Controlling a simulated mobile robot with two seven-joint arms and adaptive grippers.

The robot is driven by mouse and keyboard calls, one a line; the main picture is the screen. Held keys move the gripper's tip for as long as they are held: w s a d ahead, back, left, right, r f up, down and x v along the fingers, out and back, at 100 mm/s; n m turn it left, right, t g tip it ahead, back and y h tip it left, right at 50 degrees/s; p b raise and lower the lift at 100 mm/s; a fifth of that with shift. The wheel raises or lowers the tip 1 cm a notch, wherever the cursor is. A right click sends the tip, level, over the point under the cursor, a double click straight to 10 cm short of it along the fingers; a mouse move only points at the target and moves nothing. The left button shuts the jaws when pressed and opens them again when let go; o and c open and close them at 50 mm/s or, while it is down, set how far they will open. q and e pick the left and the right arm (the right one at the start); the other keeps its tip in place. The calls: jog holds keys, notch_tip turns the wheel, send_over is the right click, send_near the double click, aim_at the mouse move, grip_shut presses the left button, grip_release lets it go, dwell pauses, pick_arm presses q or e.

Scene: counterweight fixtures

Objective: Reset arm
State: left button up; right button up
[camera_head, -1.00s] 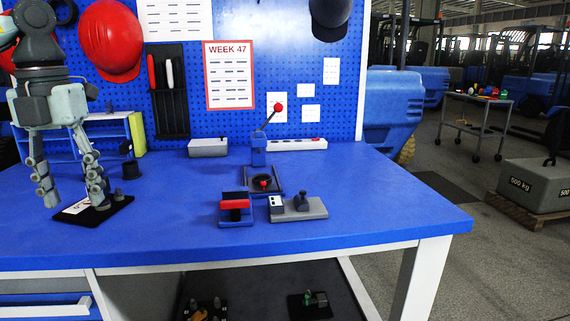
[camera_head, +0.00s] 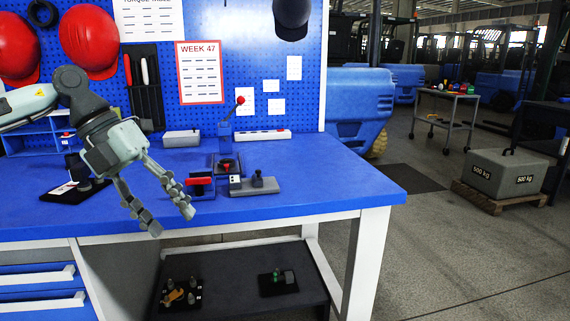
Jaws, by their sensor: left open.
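A small press-like fixture (camera_head: 224,130) stands toward the back of the blue workbench (camera_head: 330,185). Its thin dark arm leans up and to the right and ends in a red ball knob (camera_head: 240,100). A dark base plate with a round black part and a red knob (camera_head: 226,165) lies in front of it. My left gripper (camera_head: 172,221) is open and empty, pointing down near the bench's front edge, left of and nearer than the fixtures. It touches none of them that I can see. My right gripper is out of view.
A red-topped block (camera_head: 199,183) and a grey fixture with a black knob (camera_head: 256,184) stand near the gripper. A grey box (camera_head: 182,138) and white power strip (camera_head: 262,136) are behind. The bench's right end is clear. A 500 kg weight (camera_head: 506,172) sits on a pallet.

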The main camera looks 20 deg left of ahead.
pick_arm(q)
jog(key=w+d+f+n+t+h, duration=0.1)
jog(key=w+d+n+t+h, duration=0.65)
jog(key=w+d, duration=0.65)
jog(key=w+a+f+n+t+y, duration=0.2)
jog(key=a+f+n+t+y, duration=0.25)
jog(key=f+n, duration=0.2)
jog(key=w+a+f+n+t+y, duration=0.2)
jog(key=a+f+n+t+y, duration=0.15)
jog(key=f+n+y, duration=0.35)
jog(key=s+a+f+n+g+y, duration=0.1)
jog(key=s+f+n+g+y, duration=0.3)
jog(key=f, duration=0.7)
jog(key=s+a+f+n+g, duration=0.25)
jog(key=s+f, duration=0.45)
jog(key=f, duration=0.5)
jog(key=s+d+f+n+g, duration=0.1)
jog(key=s+d+f+g, duration=0.1)
jog(key=s+f, duration=0.2)
jog(key=s+d+f+g, duration=0.3)
jog(key=s+f, duration=0.2)
jog(key=s, duration=0.3)
jog(key=s+d+f+n+g+h, duration=0.1)
jog(key=s+d+f+g, duration=0.1)
jog(key=s, duration=0.4)
notch_tip(320, 180, down, 2)
jog(key=shift+s+d+f+n+g, duration=0.25)
jog(key=shift+s+n+g, duration=0.15)
jog(key=shift+g, duration=0.2)
jog(key=shift+c, duration=0.3)
